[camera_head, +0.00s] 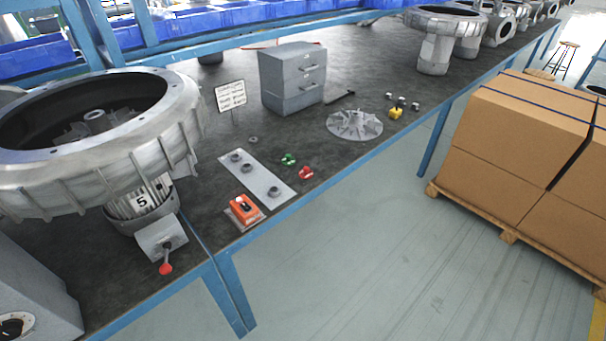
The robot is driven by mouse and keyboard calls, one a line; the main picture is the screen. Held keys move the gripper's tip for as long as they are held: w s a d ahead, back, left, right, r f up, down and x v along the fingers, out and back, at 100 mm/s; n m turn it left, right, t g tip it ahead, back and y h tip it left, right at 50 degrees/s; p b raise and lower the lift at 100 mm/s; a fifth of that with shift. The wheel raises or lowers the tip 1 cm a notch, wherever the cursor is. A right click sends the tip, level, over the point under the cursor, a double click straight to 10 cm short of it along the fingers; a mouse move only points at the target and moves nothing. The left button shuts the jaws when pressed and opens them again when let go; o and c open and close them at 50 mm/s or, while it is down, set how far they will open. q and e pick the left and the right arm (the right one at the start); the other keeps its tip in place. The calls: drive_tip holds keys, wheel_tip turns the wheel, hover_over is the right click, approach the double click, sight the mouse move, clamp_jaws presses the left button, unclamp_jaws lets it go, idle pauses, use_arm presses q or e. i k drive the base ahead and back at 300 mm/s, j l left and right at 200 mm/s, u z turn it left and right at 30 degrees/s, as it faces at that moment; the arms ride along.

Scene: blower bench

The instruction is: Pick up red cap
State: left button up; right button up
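The red cap (306,173) lies on the dark bench top, near the front edge, just right of the light metal plate. A green cap (288,159) lies close to it, slightly farther back and to the left. The two caps look apart from each other. Neither of my grippers shows in the head view.
The metal plate (255,183) carries several grey round fittings. An orange-red box (243,208) sits at its near end. A finned impeller disc (354,124), a yellow part (396,112), a grey drawer cabinet (292,77) and a large blower housing (100,140) stand around. Bench right of the red cap is clear.

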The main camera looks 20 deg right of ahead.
sight(306, 173)
drive_tip(key=i+l+u, duration=0.1)
drive_tip(key=i+l, duration=0.15)
drive_tip(key=i+l+u, duration=0.15)
drive_tip(key=l, duration=0.3)
drive_tip(key=i+l+u, duration=0.1)
drive_tip(key=i+l, duration=0.15)
drive_tip(key=i+l+u, duration=0.1)
drive_tip(key=l, duration=0.4)
drive_tip(key=i+l+u, duration=0.1)
drive_tip(key=i+l, duration=0.2)
drive_tip(key=l, duration=0.15)
drive_tip(key=i+l+u, duration=0.15)
drive_tip(key=l, duration=0.25)
drive_tip(key=i+l+u, duration=0.1)
drive_tip(key=l, duration=0.35)
drive_tip(key=i+l+u, duration=0.1)
drive_tip(key=l, duration=0.35)
drive_tip(key=i, duration=0.1)
